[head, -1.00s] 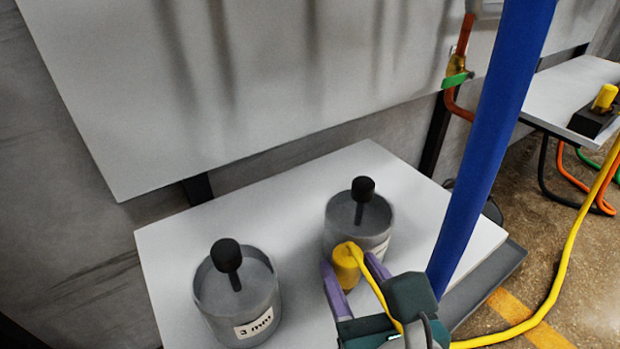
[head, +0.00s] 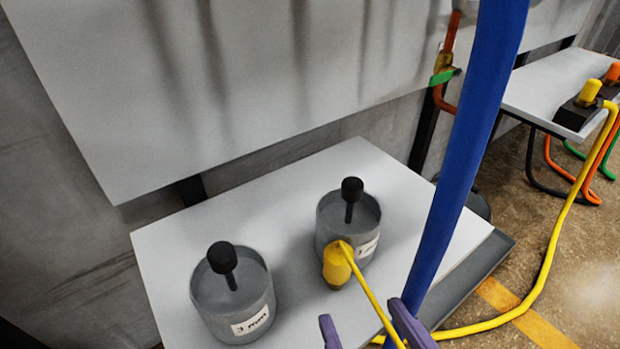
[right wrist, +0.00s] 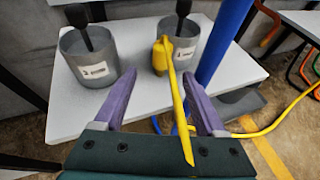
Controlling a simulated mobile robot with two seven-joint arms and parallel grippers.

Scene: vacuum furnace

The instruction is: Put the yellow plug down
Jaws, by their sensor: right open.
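The yellow plug (head: 337,264) stands on the white table (head: 170,262), close in front of the right grey pot; I cannot tell whether they touch. Its yellow cable (head: 366,290) runs back toward me between the fingers of my right gripper (head: 365,326). That gripper is open, its purple fingers apart and drawn back from the plug. In the right wrist view the plug (right wrist: 163,54) is beyond the fingertips, with the cable passing between the fingers. My left gripper is not in view.
Two grey pots with black-knobbed rods stand on the table, the left pot (head: 233,300) labelled "3 mm" and the right pot (head: 368,215). A blue post or hose (head: 450,180) rises at the table's right. A second table (head: 560,85) at the right holds a black block with yellow and orange plugs.

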